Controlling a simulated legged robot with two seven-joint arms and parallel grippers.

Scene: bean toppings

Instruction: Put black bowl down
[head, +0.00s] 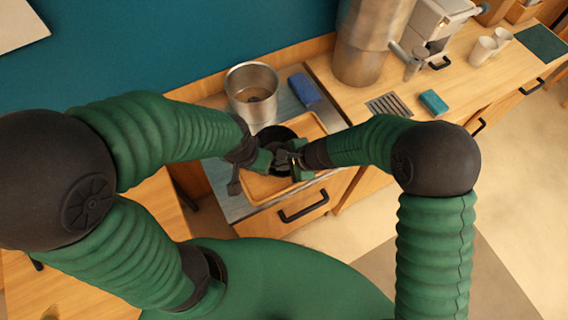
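The black bowl (276,133) is in the middle of the head view, low over or in a shallow wooden tray (312,127); I cannot tell whether it touches the tray. Only part of its dark round shape shows, as my grippers cover its near side. My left gripper (264,163) comes in from the left and is at the bowl's near side. My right gripper (287,158) comes in from the right and is beside the left one, at the bowl's near right side. The fingertips are small and dark against the bowl, so their grip on it is unclear.
A metal pot (252,88) stands just behind the tray, with a blue block (304,89) to its right. A large metal cylinder (364,45), a vent grate (389,105), a teal sponge (433,102) and white cups (482,50) are on the right counter. A drawer handle (303,206) projects in front.

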